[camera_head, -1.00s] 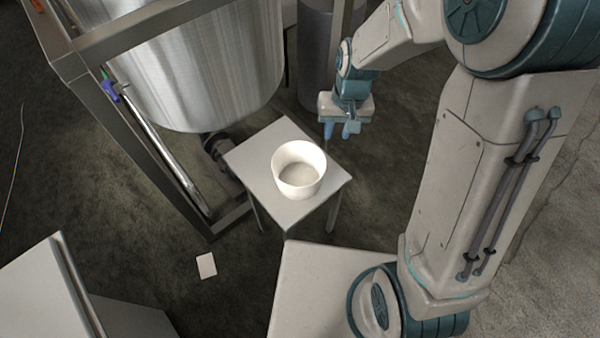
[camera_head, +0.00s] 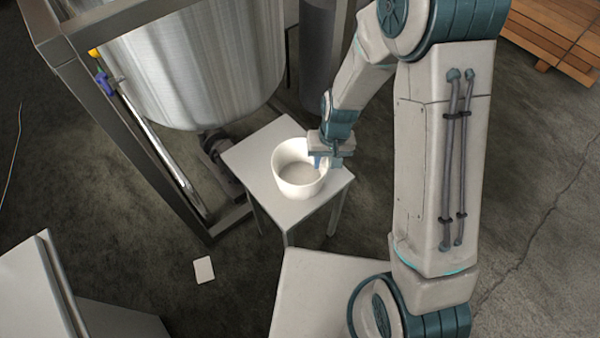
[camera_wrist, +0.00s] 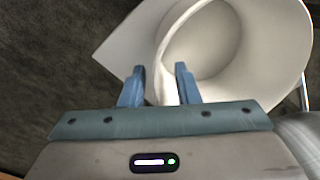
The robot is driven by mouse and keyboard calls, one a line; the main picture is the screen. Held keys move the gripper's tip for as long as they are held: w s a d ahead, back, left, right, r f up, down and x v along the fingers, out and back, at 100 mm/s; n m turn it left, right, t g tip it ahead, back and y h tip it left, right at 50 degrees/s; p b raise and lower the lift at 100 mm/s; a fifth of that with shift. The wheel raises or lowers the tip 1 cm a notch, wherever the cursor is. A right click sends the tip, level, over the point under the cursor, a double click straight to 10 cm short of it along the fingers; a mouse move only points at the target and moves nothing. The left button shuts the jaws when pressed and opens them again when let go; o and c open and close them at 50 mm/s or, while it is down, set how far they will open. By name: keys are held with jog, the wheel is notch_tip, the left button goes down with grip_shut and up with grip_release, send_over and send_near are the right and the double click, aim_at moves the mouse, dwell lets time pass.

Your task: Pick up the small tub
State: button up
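The small tub (camera_head: 297,181) is a white, round, open-topped tub standing upright on a small white table (camera_head: 262,158). It looks empty. In the wrist view the tub (camera_wrist: 268,88) fills the upper right. My gripper (camera_head: 321,164) is at the tub's right rim in the head view. In the wrist view my gripper (camera_wrist: 160,72) has its two blue fingers apart, with the near part of the tub wall between them. I cannot tell whether either finger touches the wall.
A large steel tank (camera_head: 195,70) in a metal frame stands behind and left of the table. A grey cylinder (camera_head: 317,55) stands at the back. Wooden boards (camera_head: 560,35) lie at the upper right. A white card (camera_head: 204,270) lies on the floor.

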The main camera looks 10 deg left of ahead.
aim_at(324, 168)
notch_tip(324, 168, down, 4)
jog(key=shift+s+a+r+b, duration=0.1)
jog(key=shift+s+r+b, duration=0.05)
jog(key=shift+r+b, duration=0.15)
jog(key=shift+c, duration=0.3)
grip_shut()
jog(key=shift+r, duration=0.1)
